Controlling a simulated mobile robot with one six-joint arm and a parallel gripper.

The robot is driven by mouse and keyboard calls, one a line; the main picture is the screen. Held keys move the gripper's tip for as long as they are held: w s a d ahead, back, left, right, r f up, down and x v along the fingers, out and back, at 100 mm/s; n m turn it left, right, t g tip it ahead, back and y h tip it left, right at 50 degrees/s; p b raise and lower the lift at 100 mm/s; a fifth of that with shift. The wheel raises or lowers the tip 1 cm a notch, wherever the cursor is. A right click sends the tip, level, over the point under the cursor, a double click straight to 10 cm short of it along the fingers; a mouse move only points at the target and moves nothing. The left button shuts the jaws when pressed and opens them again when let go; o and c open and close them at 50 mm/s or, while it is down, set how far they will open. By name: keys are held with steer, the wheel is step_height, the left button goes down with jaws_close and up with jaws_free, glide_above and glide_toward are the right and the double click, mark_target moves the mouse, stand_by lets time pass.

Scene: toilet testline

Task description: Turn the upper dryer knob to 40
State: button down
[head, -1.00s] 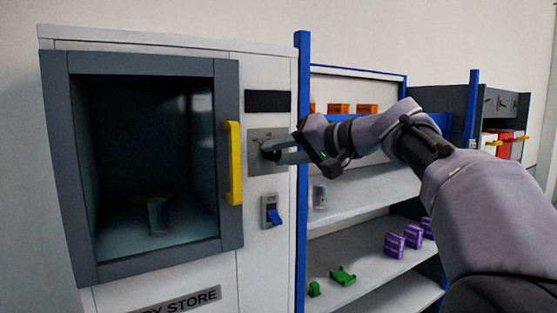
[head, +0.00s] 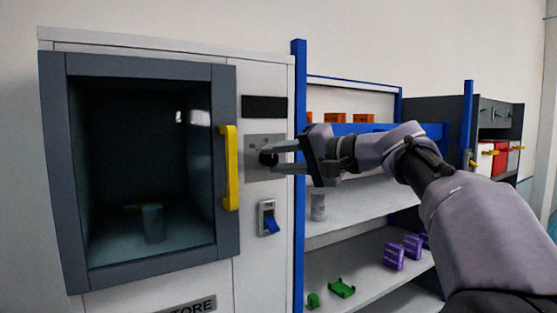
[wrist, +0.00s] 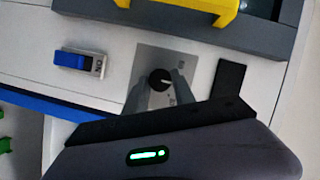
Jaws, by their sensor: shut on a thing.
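The upper dryer knob (head: 267,158) is a small black dial on a grey plate (head: 254,171) on the white dryer front, right of the yellow door handle. In the wrist view the knob (wrist: 160,79) shows a white pointer line, and small marks on the plate are too blurred to read. My gripper (head: 272,158) reaches in from the right with its fingers around the knob, shut on it. The wrist view also shows the gripper fingers (wrist: 159,88) on either side of the knob.
A blue rocker switch (head: 269,218) sits below the plate, and a dark display (head: 264,106) above it. The dryer door has a yellow handle (head: 230,167). To the right, a blue-posted shelf (head: 360,211) holds a can (head: 318,207) and several purple boxes (head: 403,250).

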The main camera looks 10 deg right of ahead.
steer(key=shift+r, duration=0.1)
steer(key=c, duration=1)
jaws_free()
steer(key=shift+a, duration=0.1)
steer(key=shift+c, duration=0.2)
steer(key=b+v, duration=0.1)
steer(key=v, duration=1.6)
steer(key=shift+s+b, duration=0.15)
steer(key=shift+b, duration=0.15)
